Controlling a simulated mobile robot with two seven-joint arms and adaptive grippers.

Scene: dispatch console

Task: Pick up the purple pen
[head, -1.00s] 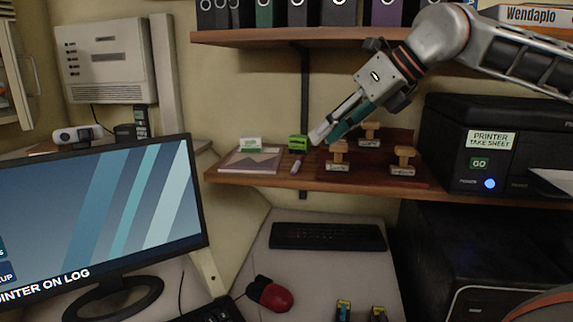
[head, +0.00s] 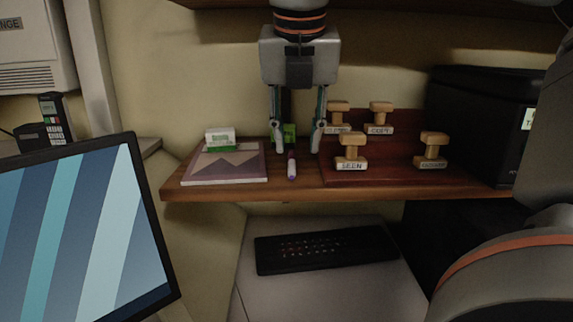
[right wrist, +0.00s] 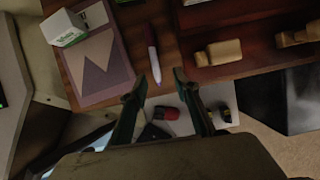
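My right gripper (head: 296,150) points down over the shelf, open and empty, with one finger on each side of the pen's line. It also shows in the right wrist view (right wrist: 160,78). No contact with the pen is visible. My left gripper is not in view.
A book (head: 225,177) with a green-and-white box (head: 220,139) lies left of the pen. A green object (head: 289,133) stands behind it. Wooden stamps (head: 351,150) stand on a dark red tray (head: 385,174) to the right. A keyboard (head: 325,250) lies below.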

